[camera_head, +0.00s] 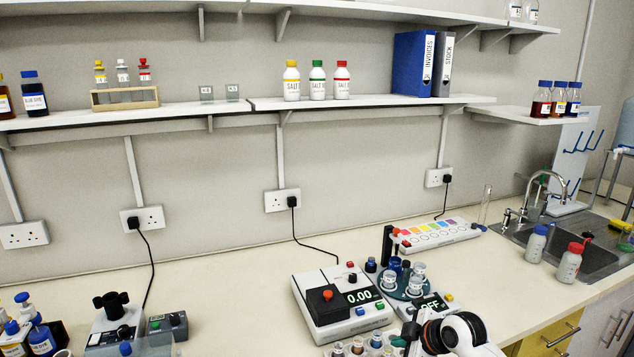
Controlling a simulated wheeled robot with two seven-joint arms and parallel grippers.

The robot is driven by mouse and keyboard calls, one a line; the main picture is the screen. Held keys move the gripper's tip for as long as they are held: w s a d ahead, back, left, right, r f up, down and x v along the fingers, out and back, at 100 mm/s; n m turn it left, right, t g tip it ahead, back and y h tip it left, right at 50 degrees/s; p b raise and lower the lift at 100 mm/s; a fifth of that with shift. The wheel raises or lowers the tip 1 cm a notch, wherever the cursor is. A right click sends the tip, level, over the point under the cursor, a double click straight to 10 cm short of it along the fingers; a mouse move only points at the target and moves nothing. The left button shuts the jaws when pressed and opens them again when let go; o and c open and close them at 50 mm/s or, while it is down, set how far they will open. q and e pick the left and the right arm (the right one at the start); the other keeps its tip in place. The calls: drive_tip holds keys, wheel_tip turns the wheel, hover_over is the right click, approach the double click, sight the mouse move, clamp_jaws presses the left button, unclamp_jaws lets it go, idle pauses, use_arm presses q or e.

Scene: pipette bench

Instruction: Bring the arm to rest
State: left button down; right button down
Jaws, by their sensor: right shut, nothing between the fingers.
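My right gripper (412,331) shows at the bottom edge, right of centre, with its dark fingers shut and nothing held. The black and white links of my right arm are behind it to the right, cut off by the bottom edge. The gripper appears in front of a small device reading OFF (432,306) and beside a rack of capped vials (362,346). I cannot tell its height above the bench or whether it touches anything. My left gripper is not in view.
A balance reading 0.00 (326,322) stands left of the gripper. A round teal holder with cups (405,290) is behind it. Two capped bottles (535,244) stand by the sink (585,262).

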drive_tip(key=s+a+f+m+g+h, duration=0.1)
drive_tip(key=s+a+f+m, duration=0.3)
drive_tip(key=s, duration=0.6)
drive_tip(key=s+d+f+m+g, duration=0.1)
drive_tip(key=s+f, duration=0.4)
drive_tip(key=s, duration=0.5)
drive_tip(key=s+d+m+g+h, duration=0.1)
drive_tip(key=s+d+m+h, duration=0.2)
drive_tip(key=s, duration=0.6)
drive_tip(key=s+d+m+g, duration=0.1)
drive_tip(key=s+d+m, duration=0.1)
drive_tip(key=s+m, duration=0.5)
drive_tip(key=s+f+n+g+b, duration=0.1)
drive_tip(key=s+f+b, duration=0.1)
drive_tip(key=f, duration=1.2)
drive_tip(key=s+f+n+b, duration=0.1)
drive_tip(key=s+f+n, duration=0.1)
drive_tip(key=f, duration=1.3)
drive_tip(key=s+d+f+g+b, duration=0.1)
drive_tip(key=s+d+f+b, duration=0.1)
drive_tip(key=s+f, duration=1.4)
drive_tip(key=shift+d+f+h+b, duration=0.35)
drive_tip(key=shift+d+f, duration=0.1)
drive_tip(key=shift+f, duration=0.2)
